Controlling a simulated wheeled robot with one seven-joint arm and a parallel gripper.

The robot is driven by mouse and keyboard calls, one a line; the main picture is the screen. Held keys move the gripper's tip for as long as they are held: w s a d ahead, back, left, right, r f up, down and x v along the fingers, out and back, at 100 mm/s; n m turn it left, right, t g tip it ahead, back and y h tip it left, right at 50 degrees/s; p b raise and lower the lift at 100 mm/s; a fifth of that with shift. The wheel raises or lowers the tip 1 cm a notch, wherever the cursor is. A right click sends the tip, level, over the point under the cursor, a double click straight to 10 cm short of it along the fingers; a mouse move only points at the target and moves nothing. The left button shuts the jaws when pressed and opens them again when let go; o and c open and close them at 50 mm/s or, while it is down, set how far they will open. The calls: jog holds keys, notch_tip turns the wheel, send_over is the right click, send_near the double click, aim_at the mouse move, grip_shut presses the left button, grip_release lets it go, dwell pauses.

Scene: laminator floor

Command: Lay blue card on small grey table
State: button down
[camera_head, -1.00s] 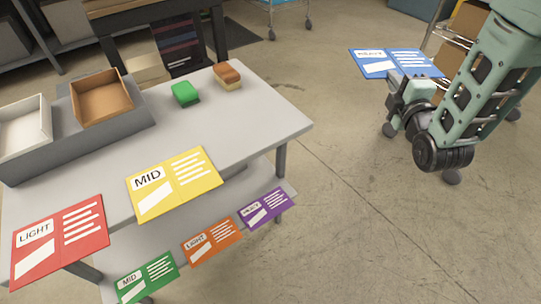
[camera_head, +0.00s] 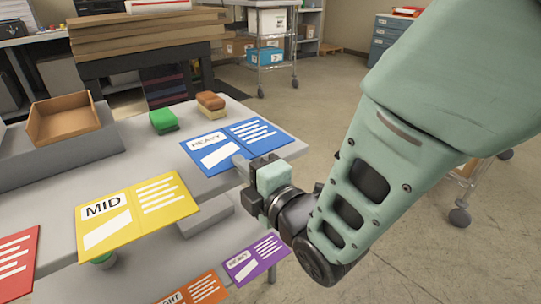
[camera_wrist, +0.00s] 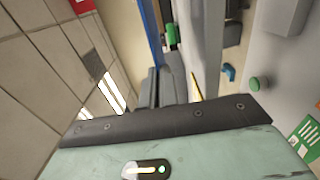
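The blue card (camera_head: 237,143), marked HEAVY, is in my gripper (camera_head: 246,168), which is shut on its near edge. The card is face up over the right end of the small grey table (camera_head: 140,128), roughly level. In the wrist view the blue card (camera_wrist: 151,38) shows edge-on, apart from the grey tabletop (camera_wrist: 210,45), so it appears to be held above it. The yellow MID card (camera_head: 137,212) and the red card (camera_head: 16,262) are along the table's front edge.
A green sponge (camera_head: 163,121) and a brown-and-tan block (camera_head: 211,104) are behind the blue card. A grey stand with a brown tray (camera_head: 63,120) fills the left back. Purple (camera_head: 256,260) and orange (camera_head: 195,290) cards sit lower down. Open floor is to the right.

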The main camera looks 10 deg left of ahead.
jog(key=shift+f+b, duration=0.4)
jog(key=shift+f, duration=2.45)
jog(key=shift+f, duration=0.15)
jog(key=c, duration=1.7)
grip_release()
